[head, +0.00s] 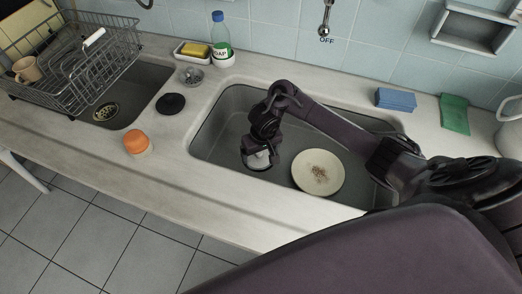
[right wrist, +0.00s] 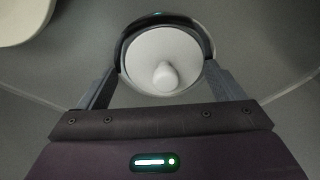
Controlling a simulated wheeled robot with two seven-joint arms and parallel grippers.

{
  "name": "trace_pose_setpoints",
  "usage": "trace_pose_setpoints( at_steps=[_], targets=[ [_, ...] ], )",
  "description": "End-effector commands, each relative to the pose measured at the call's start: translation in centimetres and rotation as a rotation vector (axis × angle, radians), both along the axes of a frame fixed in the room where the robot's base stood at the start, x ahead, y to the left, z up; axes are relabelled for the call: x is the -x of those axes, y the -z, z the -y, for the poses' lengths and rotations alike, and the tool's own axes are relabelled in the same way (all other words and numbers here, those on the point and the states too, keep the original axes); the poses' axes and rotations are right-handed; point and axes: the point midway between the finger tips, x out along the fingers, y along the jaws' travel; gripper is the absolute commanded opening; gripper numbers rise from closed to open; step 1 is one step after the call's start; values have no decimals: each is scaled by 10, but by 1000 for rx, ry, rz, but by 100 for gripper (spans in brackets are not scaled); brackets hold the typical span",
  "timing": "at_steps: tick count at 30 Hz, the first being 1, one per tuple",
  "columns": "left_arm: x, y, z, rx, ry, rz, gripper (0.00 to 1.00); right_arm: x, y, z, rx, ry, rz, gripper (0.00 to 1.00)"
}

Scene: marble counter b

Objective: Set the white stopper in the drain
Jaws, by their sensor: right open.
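The white stopper (head: 258,161), a round disc with a knob, is low in the right sink basin (head: 222,122). In the right wrist view the stopper (right wrist: 163,48) lies within a dark ring, which looks like the drain rim (right wrist: 124,48); I cannot tell whether it is fully seated. My right gripper (head: 260,150) is above the stopper. In the right wrist view this gripper (right wrist: 163,84) is open, with one finger on each side of the stopper and nothing clamped. In the head view the gripper partly hides the stopper and the drain. My left gripper is not in view.
A cream plate with crumbs (head: 330,180) lies right of the gripper in the same basin. A black disc (head: 171,104), a metal strainer (head: 190,76) and an orange-topped item (head: 137,143) are on the counter. A dish rack (head: 85,62) stands over the left basin.

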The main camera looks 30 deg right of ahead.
Motion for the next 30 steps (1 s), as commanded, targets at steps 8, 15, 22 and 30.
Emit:
trace_pose_setpoints(
  at_steps=[8, 15, 22, 30],
  targets=[
    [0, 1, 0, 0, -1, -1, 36, 5, 6, -9, -15, -12, -12, 99],
    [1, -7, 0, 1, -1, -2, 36, 5, -21, -7, -12, -13, -9, 99],
    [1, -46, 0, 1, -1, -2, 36, 11, -78, -4, -5, -9, -5, 99],
    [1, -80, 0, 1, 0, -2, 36, 17, -118, -4, -4, -7, -3, 99]
  ],
)
